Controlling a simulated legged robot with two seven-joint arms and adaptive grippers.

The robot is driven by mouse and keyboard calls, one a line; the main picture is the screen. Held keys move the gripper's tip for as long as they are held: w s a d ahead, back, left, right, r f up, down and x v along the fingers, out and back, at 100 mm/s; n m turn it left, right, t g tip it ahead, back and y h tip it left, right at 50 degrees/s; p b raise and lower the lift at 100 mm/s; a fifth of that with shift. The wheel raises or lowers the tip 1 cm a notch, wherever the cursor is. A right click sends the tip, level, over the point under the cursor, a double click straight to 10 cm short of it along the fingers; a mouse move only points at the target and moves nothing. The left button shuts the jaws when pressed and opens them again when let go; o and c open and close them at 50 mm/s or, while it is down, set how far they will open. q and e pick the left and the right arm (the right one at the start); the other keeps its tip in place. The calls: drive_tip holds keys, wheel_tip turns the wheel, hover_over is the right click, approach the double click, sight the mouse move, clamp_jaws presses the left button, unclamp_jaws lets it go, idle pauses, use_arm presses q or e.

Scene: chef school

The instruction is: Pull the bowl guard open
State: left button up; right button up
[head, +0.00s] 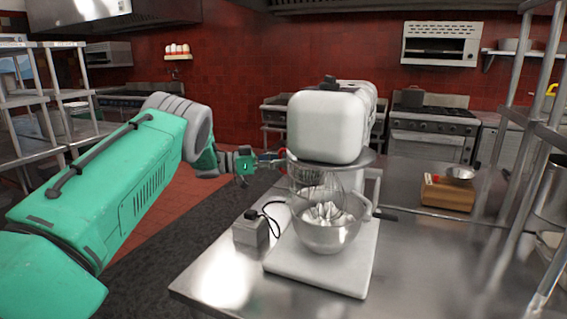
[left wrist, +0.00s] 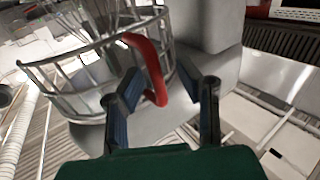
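The white stand mixer (head: 328,125) stands on the steel table with a steel bowl (head: 328,233) under its head. The wire bowl guard (head: 318,178) sits around the whisk, above the bowl. In the left wrist view the guard (left wrist: 62,92) fills the upper left, and its curved red handle (left wrist: 150,68) lies between my fingers. My left gripper (head: 268,160) is at the guard's left side. In the wrist view its fingers (left wrist: 171,80) are apart, with the handle nearer the left finger and a gap to the right one. Contact is unclear. My right gripper is out of view.
A small grey box (head: 250,229) with a black cable stands left of the mixer base. A wooden box (head: 447,193) with a metal pan is to the right. A metal rack stands at the right edge. The table's right front is clear.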

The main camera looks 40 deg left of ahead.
use_arm(q)
drive_tip(key=v, duration=1.2)
drive_tip(key=shift+f, duration=0.2)
